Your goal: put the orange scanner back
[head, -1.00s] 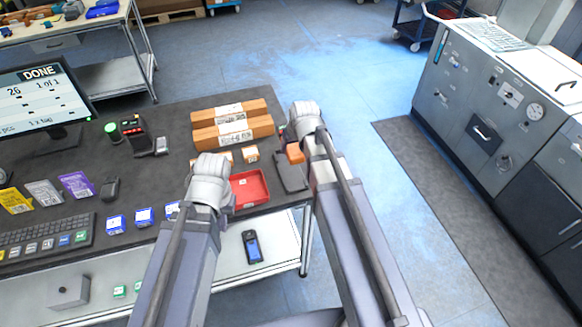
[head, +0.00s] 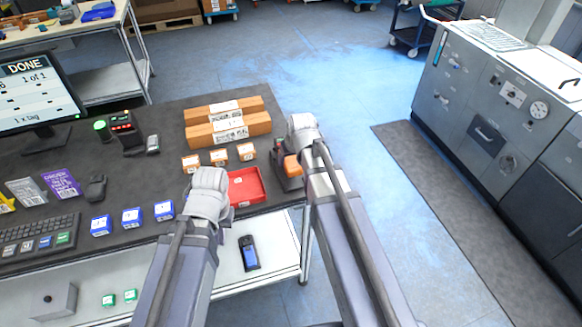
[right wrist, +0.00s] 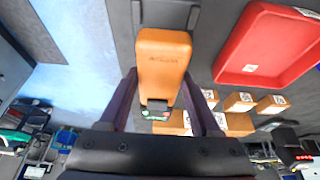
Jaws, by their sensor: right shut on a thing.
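The orange scanner (head: 291,166) is at the right edge of the dark table, beside the dark holder (head: 279,166). In the right wrist view the scanner (right wrist: 164,62) lies between the two fingers of my right gripper (right wrist: 163,95), which is shut on it. The scanner's far end meets or overlaps a grey part of the holder (right wrist: 166,14); I cannot tell whether it is seated. In the head view my right arm covers part of the scanner and holder. My left gripper (head: 208,188) is over the table's front edge, left of the red tray; its fingers are hidden.
The red tray (head: 262,199) is just left of the holder. Small orange boxes (head: 219,157) and long brown boxes (head: 228,132) stand behind it. Blue boxes (head: 132,217) and a keyboard (head: 38,236) are at left. A dark handheld device (head: 249,252) lies on the lower shelf.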

